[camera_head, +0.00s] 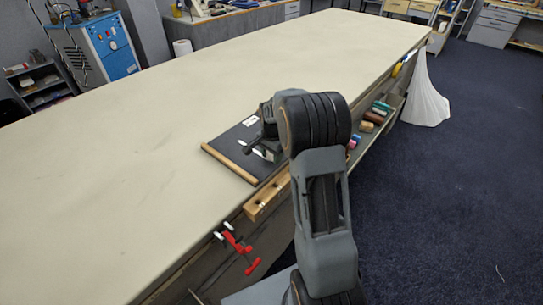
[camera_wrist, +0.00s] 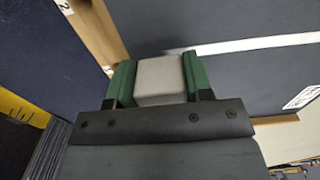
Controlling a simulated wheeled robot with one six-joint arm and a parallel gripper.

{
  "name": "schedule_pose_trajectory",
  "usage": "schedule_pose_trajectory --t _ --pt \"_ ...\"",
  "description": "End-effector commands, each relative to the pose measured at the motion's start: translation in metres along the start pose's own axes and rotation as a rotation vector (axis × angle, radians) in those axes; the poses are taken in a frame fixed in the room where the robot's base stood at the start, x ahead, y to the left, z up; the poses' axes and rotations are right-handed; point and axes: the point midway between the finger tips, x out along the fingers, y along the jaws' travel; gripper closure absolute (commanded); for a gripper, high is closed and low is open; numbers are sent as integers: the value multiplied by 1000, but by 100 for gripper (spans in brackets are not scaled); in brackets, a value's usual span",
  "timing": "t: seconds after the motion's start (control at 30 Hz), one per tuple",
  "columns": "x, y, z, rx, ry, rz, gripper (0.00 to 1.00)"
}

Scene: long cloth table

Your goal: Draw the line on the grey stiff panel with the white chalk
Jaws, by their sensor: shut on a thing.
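The grey stiff panel (camera_head: 229,146) lies on the table near its right edge, with a wooden strip along its near side. It fills much of the wrist view as a dark surface (camera_wrist: 230,75). My gripper (camera_head: 262,151) is over the panel. In the wrist view its green fingers (camera_wrist: 158,65) are shut on the white chalk (camera_wrist: 160,77), a pale block. A white line (camera_wrist: 250,44) runs across the panel from near the chalk's far end to the right picture edge. I cannot tell whether the chalk touches the panel. My arm hides part of the panel in the head view.
The long pale table (camera_head: 130,150) is bare to the left and beyond. A wooden block (camera_head: 266,196) and a red clamp (camera_head: 237,246) are at its near edge. A side shelf (camera_head: 388,113) holds several coloured things. A white cone-like shape (camera_head: 424,95) stands at right.

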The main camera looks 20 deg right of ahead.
Motion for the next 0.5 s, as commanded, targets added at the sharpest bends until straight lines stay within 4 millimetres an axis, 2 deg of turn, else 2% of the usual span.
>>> schedule_pose_trajectory --t 0.03,0.5 --pt "-8 0 0 0 1 -1 73" --pt "-57 0 0 0 1 -1 73"
